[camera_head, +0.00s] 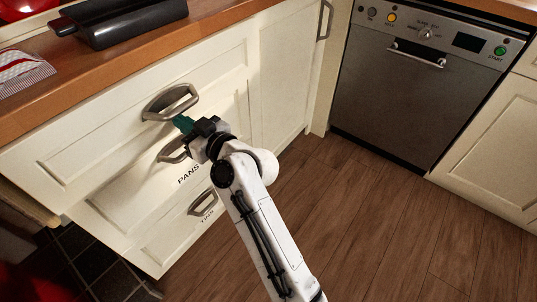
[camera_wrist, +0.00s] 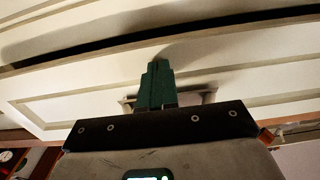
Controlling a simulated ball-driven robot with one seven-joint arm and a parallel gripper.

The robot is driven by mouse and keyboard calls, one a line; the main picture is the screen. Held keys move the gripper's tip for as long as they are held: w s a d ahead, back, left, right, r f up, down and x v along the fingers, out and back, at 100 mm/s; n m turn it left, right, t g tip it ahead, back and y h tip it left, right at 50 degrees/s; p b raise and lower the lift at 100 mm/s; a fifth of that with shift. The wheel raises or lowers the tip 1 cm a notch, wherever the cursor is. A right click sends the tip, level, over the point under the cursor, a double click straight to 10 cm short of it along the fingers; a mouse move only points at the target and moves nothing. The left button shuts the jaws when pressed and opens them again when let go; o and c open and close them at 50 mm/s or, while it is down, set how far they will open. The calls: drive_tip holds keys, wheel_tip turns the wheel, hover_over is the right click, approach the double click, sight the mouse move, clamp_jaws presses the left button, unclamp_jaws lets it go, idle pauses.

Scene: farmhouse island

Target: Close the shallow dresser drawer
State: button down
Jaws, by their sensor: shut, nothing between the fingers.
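The shallow top drawer (camera_head: 110,130) is a cream front with a recessed panel, just under the wooden worktop in the head view. It has a grey metal cup-like handle (camera_head: 171,101). How far it stands out from the cabinet is hard to tell. My gripper (camera_head: 182,123) is shut and empty, its teal fingers just below this handle, close to the drawer front. I cannot tell whether they touch it. In the wrist view the shut fingers (camera_wrist: 156,84) point at a cream panelled front (camera_wrist: 80,97), partly covering a metal handle (camera_wrist: 208,97). A dark gap runs above that panel.
Deeper drawers lie below, one marked PANS (camera_head: 188,174) with its own handle. A black tray (camera_head: 140,22) and a striped cloth (camera_head: 22,70) rest on the worktop (camera_head: 60,85). A dishwasher (camera_head: 400,90) stands at the right. The wooden floor (camera_head: 390,230) is clear.

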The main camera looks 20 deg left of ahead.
drive_tip(key=shift+w+a, duration=0.25)
drive_tip(key=shift+a, duration=0.45)
drive_tip(key=shift+a+b, duration=0.15)
drive_tip(key=shift+b, duration=0.25)
drive_tip(key=shift+b+x, duration=0.95)
drive_tip(key=shift+x, duration=0.35)
drive_tip(key=p+v, duration=0.2)
drive_tip(key=v, duration=0.7)
